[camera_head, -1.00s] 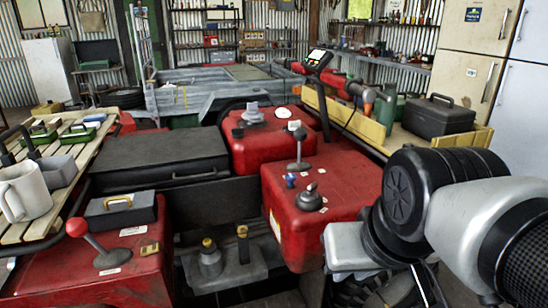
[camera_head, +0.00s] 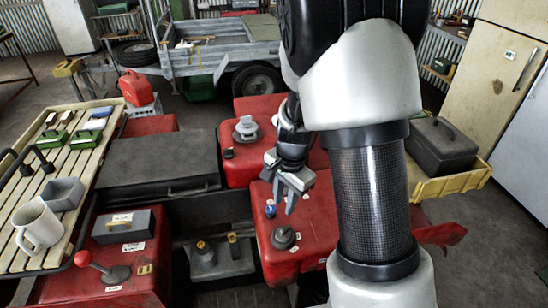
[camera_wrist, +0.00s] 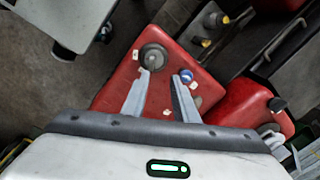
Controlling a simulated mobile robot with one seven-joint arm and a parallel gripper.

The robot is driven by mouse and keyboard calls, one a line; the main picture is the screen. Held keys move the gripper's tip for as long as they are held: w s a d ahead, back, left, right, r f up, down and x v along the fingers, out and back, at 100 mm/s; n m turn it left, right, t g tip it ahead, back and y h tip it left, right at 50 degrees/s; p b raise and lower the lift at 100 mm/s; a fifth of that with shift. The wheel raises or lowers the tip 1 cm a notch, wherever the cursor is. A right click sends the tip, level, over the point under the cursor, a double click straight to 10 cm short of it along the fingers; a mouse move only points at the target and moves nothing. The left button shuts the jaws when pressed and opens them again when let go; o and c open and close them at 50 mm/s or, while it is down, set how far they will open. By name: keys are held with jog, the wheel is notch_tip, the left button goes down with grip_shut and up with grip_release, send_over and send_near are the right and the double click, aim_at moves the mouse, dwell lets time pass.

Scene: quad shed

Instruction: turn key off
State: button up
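My gripper (camera_head: 289,190) hangs over the right red console (camera_head: 305,212), fingers pointing down. In the wrist view its two fingers (camera_wrist: 162,79) are apart with nothing between them. A small blue-topped knob (camera_head: 270,209) sits on the console, close to the fingers; in the wrist view it (camera_wrist: 186,75) lies near the right fingertip. A round grey control with a small raised top (camera_head: 284,237) sits in front of it; in the wrist view it (camera_wrist: 153,54) is just beyond the left fingertip. I cannot tell which control holds the key. The fingers appear clear of both.
Another red console (camera_head: 253,145) with a grey knob (camera_head: 246,128) stands behind. A red-balled lever (camera_head: 84,259) rises at front left. A slatted rack (camera_head: 20,240) holds a white mug (camera_head: 38,226). A black toolbox (camera_head: 441,144) sits right. My arm hides part of the console.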

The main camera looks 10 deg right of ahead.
aim_at(284, 228)
notch_tip(284, 228, down, 10)
jog(key=b, duration=0.8)
jog(key=shift+d+r, duration=0.1)
jog(key=shift+s+f+b, duration=0.35)
jog(key=shift+f+b, duration=0.1)
jog(key=shift+f, duration=0.25)
jog(key=shift+w+f, duration=0.4)
jog(key=shift+w, duration=0.1)
jog(key=shift+s+r, duration=0.1)
jog(key=shift+r, duration=0.25)
grip_shut()
